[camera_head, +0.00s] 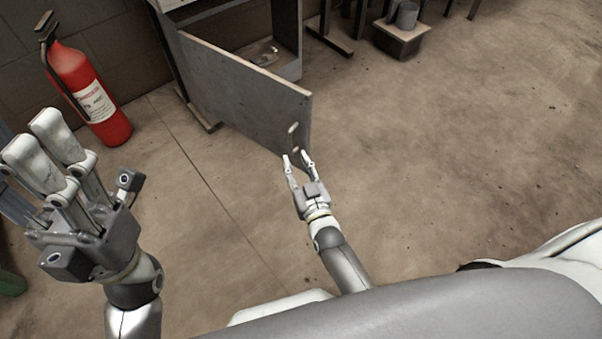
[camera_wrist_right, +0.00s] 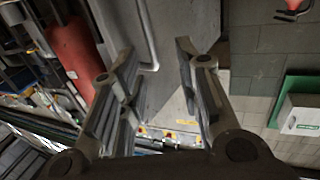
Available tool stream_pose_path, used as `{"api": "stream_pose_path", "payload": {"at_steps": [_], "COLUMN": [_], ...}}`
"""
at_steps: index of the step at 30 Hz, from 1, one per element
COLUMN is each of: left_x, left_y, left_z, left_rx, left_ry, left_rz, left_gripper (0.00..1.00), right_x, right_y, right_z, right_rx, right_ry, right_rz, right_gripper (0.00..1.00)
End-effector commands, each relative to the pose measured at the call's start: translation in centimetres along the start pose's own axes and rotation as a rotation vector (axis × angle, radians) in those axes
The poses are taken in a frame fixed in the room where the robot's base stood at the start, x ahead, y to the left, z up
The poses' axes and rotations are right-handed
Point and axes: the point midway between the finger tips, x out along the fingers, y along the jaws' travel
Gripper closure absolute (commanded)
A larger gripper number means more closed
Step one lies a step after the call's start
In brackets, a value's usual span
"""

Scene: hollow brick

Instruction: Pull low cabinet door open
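The low cabinet (camera_head: 287,35) stands at the top of the head view with its grey door (camera_head: 245,95) swung wide open. A small bar handle (camera_head: 292,135) sits near the door's free edge. My right gripper (camera_head: 297,158) is at that handle, with its fingers apart. Contact with the handle cannot be told. My left gripper (camera_head: 33,135) is raised at the left, open and empty, away from the cabinet.
A red fire extinguisher (camera_head: 85,95) stands by the wall left of the cabinet. A small stool-like block (camera_head: 401,38) with a grey cup (camera_head: 405,15) stands at the top right. The concrete floor (camera_head: 440,140) right of the door is clear.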

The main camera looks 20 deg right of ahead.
Motion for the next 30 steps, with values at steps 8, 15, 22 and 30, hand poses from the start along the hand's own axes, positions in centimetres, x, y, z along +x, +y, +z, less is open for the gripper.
{"api": "stream_pose_path", "payload": {"at_steps": [8,15,22,30], "left_x": [0.0,0.0,0.0,0.0], "left_y": [0.0,0.0,0.0,0.0], "left_z": [0.0,0.0,0.0,0.0], "left_rx": [0.0,0.0,0.0,0.0], "left_ry": [0.0,0.0,0.0,0.0], "left_rz": [0.001,0.001,0.001,0.0], "left_gripper": [0.6,0.6,0.6,0.6], "right_x": [-3.1,-3.4,-3.4,-3.1], "right_y": [0.0,0.0,0.0,0.1], "right_z": [0.0,-0.1,-0.1,-2.2], "right_rx": [0.0,0.0,0.0,0.0], "right_ry": [0.0,0.001,0.001,0.054], "right_rz": [0.0,0.0,0.0,-0.002], "right_gripper": [0.69,0.69,0.69,0.69]}}
